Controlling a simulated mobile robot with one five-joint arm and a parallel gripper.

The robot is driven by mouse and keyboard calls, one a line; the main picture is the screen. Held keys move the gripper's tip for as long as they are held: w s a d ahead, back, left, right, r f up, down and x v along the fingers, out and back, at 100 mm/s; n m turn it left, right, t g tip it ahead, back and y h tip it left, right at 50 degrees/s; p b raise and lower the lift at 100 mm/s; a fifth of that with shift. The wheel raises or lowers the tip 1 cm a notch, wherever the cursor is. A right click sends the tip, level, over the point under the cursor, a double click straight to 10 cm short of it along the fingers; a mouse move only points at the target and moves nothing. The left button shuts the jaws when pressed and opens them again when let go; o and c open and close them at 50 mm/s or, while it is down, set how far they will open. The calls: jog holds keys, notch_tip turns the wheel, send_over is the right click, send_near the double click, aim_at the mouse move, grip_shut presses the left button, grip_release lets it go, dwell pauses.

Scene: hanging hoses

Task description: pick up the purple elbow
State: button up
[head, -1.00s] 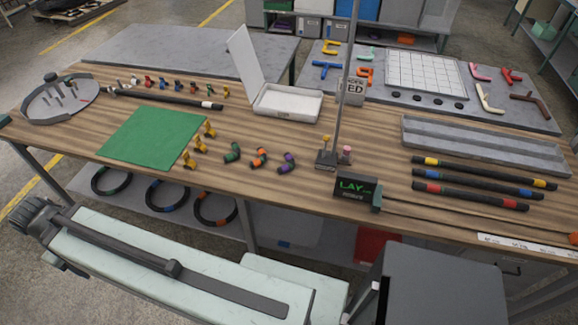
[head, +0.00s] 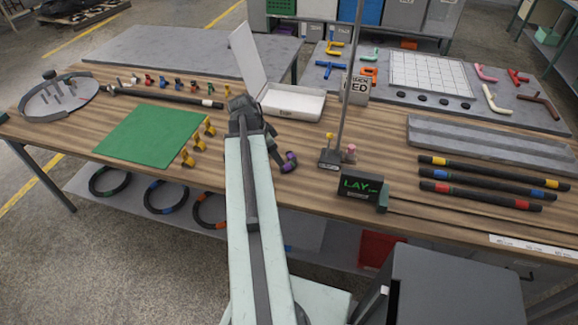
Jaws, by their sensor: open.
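The purple elbow (head: 289,162), a short dark fitting with a purple band, lies on the wooden table near its front edge. It sits just right of my arm's end. My gripper (head: 246,108) is over the table, up and left of the elbow in the picture, and apart from it as far as I can see. It is open, though its jaws are small and partly hidden by my own arm. The green and orange elbows are hidden behind my arm.
A green mat (head: 150,135) and several yellow fittings (head: 188,157) lie to the left. A metal post on a base (head: 330,159) and a black display box (head: 360,186) stand right of the elbow. An open white box (head: 292,104) is behind. Striped hoses (head: 485,180) lie at right.

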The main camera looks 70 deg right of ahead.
aim_at(292, 164)
jog(key=shift+b+x, duration=1.05)
jog(key=shift+x, duration=0.15)
jog(key=b+x, duration=0.5)
jog(key=shift+w+d+f, duration=0.1)
jog(key=shift+w+f, duration=0.05)
jog(key=shift+f, duration=0.15)
jog(key=shift+r, duration=0.15)
grip_shut()
